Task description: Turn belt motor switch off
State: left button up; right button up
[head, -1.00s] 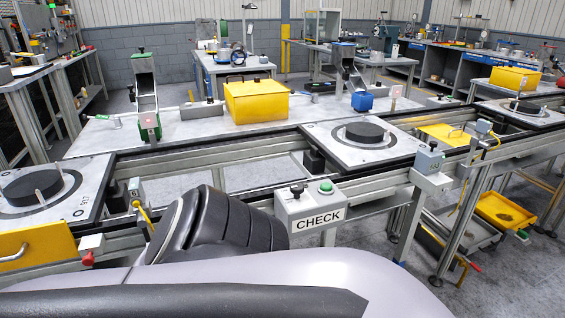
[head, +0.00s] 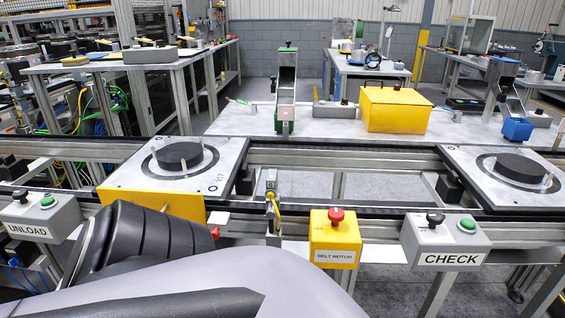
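The belt motor switch is a yellow box (head: 335,238) labelled BELT MOTOR with a red knob (head: 336,215) on top. It is mounted on the near side of the conveyor frame, right of the picture's middle. I cannot tell the switch's position from the knob. A dark, ribbed part of my own arm fills the lower left, left of the yellow box. Neither gripper shows in the head view.
A grey UNLOAD box (head: 41,217) is at the left and a grey CHECK box (head: 446,242) at the right, each with a black knob and green button. Pallets (head: 217,180) with black discs sit on the conveyor. A worktable (head: 240,120) with a yellow case (head: 395,108) stands behind.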

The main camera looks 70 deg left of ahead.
aim_at(337, 214)
jog(key=k+j+u, duration=0.1)
jog(key=u, duration=1.5)
jog(key=l+z, duration=0.2)
jog(key=k+j, duration=0.05)
